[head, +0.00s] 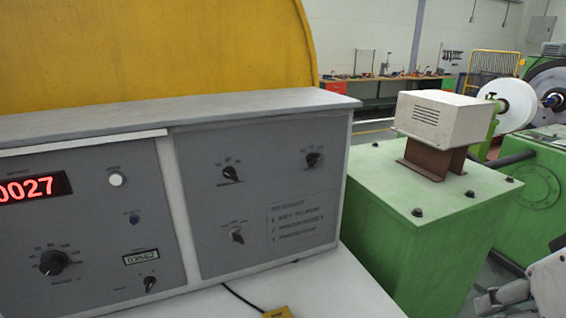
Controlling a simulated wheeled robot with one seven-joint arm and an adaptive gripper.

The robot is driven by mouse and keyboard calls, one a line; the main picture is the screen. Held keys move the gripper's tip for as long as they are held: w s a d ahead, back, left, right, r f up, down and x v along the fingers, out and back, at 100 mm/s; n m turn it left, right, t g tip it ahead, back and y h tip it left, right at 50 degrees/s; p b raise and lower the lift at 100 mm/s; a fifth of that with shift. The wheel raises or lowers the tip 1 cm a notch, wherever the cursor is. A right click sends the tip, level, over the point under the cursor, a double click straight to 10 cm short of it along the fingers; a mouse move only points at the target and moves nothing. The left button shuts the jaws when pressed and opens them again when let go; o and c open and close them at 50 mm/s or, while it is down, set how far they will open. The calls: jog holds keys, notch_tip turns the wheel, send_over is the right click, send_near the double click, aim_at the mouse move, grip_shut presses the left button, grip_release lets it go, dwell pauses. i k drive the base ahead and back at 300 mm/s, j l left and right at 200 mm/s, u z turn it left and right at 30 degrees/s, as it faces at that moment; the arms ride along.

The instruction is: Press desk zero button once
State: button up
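The grey desk (208,270) fills the left and middle of the head view. Its left panel (85,225) has a red display (33,188) reading 0027, cut by the left edge. My gripper (500,297) shows partly at the lower right corner, beside the green housing and well apart from the desk. Its finger opening is not clear.
The left panel also has a large black knob (53,262), a small counter (141,257) and a small knob (150,283). The right panel (265,190) has several knobs. A green housing (380,230) with a beige box (442,118) stands between the desk and my gripper.

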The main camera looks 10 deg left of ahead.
aim_at(115, 179)
jog(key=u, duration=1.8)
